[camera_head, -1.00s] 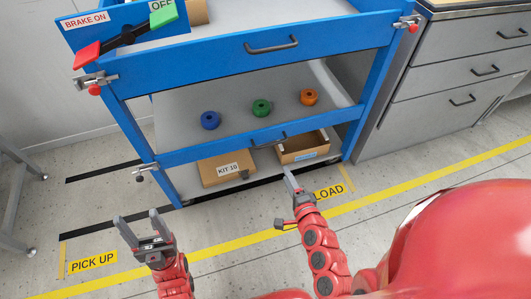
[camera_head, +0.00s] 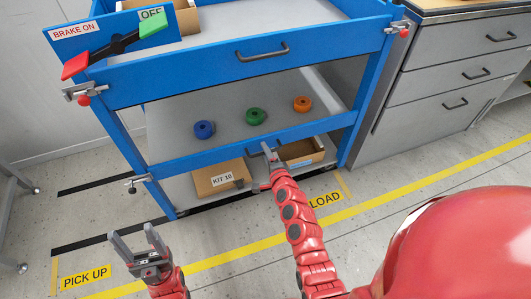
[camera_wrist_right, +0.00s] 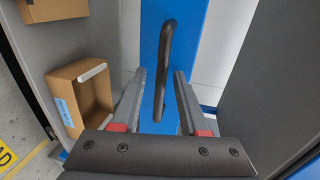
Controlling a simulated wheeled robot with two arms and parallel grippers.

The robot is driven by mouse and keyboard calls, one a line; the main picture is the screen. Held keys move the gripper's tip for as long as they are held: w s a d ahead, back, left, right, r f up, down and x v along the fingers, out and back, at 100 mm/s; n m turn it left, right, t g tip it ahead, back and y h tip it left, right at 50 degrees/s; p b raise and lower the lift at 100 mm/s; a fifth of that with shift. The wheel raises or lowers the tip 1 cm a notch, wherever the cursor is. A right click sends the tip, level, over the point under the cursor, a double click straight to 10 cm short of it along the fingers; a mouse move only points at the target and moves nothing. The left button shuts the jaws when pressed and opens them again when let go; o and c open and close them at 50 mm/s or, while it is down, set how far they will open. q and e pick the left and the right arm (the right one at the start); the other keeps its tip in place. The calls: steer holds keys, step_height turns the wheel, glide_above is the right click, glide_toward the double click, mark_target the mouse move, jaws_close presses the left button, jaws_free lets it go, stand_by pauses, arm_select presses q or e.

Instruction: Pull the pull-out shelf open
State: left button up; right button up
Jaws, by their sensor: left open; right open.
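The pull-out shelf (camera_head: 220,137) is the middle level of a blue cart, with a grey deck and a blue front. Blue, green and orange round pieces sit on it. Its dark bar handle (camera_wrist_right: 166,62) shows in the right wrist view, and part of it lies between my open fingers, with no visible grip. In the head view my right gripper (camera_head: 268,152) is at the shelf front and largely covers that handle. My left gripper (camera_head: 132,233) is open and empty, low over the floor in front of the cart's left side.
The cart's upper blue drawer front (camera_head: 240,62) has its own handle. A KIT 10 box (camera_head: 218,178) and an open cardboard box (camera_head: 303,152) sit on the bottom level. A grey drawer cabinet (camera_head: 445,85) stands at right. The marked floor in front is mostly clear.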

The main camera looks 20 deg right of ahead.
steer(key=shift+w, duration=0.1)
jaws_close()
stand_by(1.4)
